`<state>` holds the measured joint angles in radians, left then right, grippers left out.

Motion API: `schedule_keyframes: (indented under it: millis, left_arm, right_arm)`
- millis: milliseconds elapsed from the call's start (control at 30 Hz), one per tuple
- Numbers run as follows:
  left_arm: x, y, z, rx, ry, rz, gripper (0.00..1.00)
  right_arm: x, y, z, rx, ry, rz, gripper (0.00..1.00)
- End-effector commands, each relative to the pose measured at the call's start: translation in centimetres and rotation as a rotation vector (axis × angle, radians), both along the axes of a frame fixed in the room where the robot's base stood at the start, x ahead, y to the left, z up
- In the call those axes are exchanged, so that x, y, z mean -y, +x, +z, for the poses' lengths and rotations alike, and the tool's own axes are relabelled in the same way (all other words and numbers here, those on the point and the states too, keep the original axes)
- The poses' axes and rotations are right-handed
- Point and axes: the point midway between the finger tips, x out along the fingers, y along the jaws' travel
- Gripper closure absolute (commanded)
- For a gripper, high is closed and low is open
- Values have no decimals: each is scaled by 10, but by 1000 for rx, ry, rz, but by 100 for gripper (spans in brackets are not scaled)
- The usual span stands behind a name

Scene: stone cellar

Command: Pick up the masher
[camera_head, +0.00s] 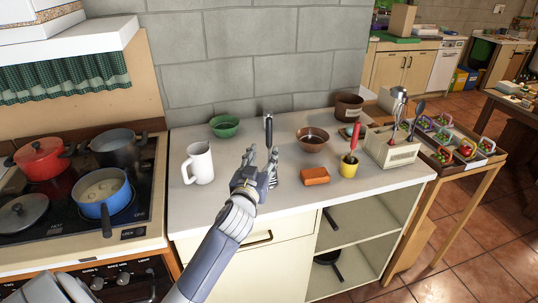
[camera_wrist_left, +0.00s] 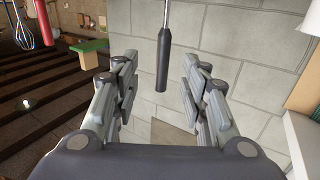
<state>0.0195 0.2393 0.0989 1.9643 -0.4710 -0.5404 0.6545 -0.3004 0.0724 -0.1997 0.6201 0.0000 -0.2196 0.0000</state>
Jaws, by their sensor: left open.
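The masher shows in the head view as an upright black handle (camera_head: 268,127) above the counter (camera_head: 240,200). My right gripper is out of view.
A white mug (camera_head: 200,164) and green bowl (camera_head: 225,127) stand left of the gripper. A brown bowl (camera_head: 312,139), orange block (camera_head: 315,175), yellow cup (camera_head: 348,168) and utensil box (camera_head: 391,153) stand right. The stove (camera_head: 135,195) holds several pots. The front counter edge is clear.

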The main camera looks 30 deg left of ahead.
Motion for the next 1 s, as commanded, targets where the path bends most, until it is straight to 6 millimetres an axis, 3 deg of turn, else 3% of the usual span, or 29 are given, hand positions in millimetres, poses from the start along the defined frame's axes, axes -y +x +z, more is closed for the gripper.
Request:
schedule_keyframes:
  millis: [300,533,733,1000]
  left_arm:
    - [-15,40,1,-2,0,-1,60]
    - [-21,52,2,-4,1,0,60]
    - [-34,74,5,-5,0,1,60]
    - [-39,93,1,-5,-2,-1,60]
  right_arm:
    - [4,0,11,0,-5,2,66]
    - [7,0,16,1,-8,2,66]
    - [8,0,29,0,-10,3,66]
    - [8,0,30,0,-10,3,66]
